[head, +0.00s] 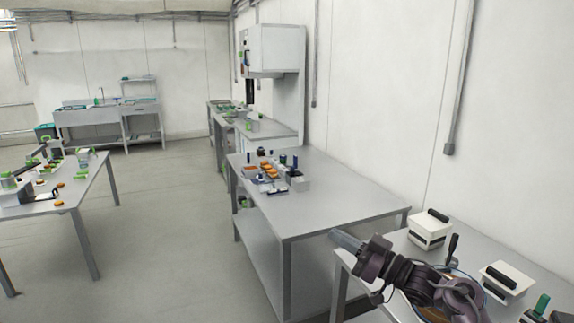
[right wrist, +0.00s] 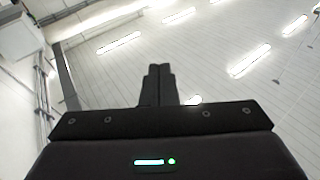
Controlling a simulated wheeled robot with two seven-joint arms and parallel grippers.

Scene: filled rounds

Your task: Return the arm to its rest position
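My right arm comes in at the lower right of the head view, over the side table. My right gripper (head: 339,236) is at its far end, raised beside the near corner of the long grey table. In the right wrist view its two fingers (right wrist: 158,85) stand together, with nothing seen between them. That view looks up at the ceiling lights and a wall. My left gripper and left arm are not in the head view.
The long grey table (head: 345,198) carries several small items at its far end. White boxes with black handles (head: 431,229) (head: 507,281) stand on the side table close to my right arm. Another table (head: 88,190) is at the left. The floor between is clear.

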